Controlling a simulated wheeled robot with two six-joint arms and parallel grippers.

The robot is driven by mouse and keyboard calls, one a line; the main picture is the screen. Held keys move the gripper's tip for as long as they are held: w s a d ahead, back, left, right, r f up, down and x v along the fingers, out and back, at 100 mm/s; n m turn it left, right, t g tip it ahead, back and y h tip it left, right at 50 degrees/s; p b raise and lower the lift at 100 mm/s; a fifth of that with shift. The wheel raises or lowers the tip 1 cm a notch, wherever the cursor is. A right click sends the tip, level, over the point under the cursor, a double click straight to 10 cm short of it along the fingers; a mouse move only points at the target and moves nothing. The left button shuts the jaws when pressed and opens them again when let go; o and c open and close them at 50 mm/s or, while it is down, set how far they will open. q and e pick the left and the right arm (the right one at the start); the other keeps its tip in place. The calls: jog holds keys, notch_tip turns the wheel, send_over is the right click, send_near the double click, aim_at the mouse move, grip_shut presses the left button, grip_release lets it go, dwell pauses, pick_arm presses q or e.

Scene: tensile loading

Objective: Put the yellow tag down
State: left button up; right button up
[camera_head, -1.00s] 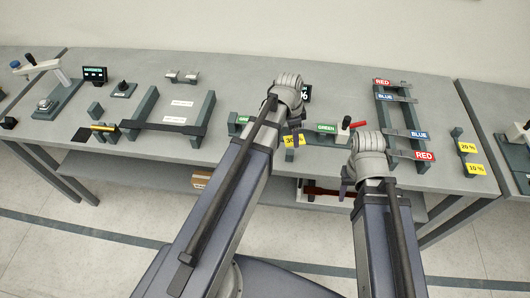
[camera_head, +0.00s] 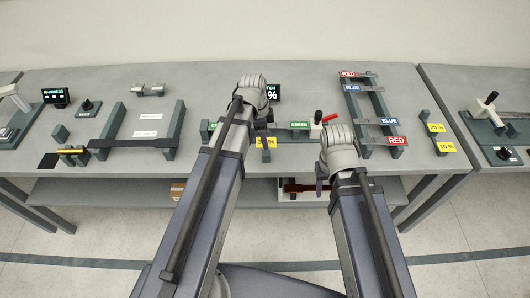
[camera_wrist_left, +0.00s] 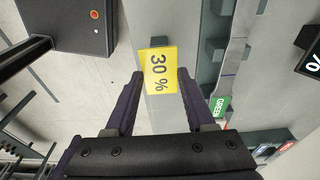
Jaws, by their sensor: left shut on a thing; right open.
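The yellow "30 %" tag (camera_head: 265,142) hangs at my left gripper (camera_head: 262,127) near the table's front edge. In the left wrist view the tag (camera_wrist_left: 158,70) sits between the fingertips of the left gripper (camera_wrist_left: 160,85), which is shut on it. Two more yellow tags, "20 %" (camera_head: 436,128) and "10 %" (camera_head: 446,147), are on a small dark rack (camera_head: 429,121) at the table's right end. My right gripper (camera_head: 322,182) is open and empty in front of the table edge; its fingers are partly hidden by its wrist.
A rack with red and blue labels (camera_head: 367,118) stands between my right arm and the yellow tags. A green-labelled fixture with a red handle (camera_head: 329,117) is behind my grippers. A dark frame (camera_head: 132,143) stands left. Bare tabletop (camera_head: 220,85) lies behind.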

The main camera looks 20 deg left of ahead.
aim_at(265, 153)
pick_arm(q)
jog(key=shift+f+b, duration=2.1)
jog(key=shift+f, duration=0.55)
jog(key=shift+f, duration=0.2)
jog(key=o, duration=1.3)
jog(key=shift+r, duration=0.1)
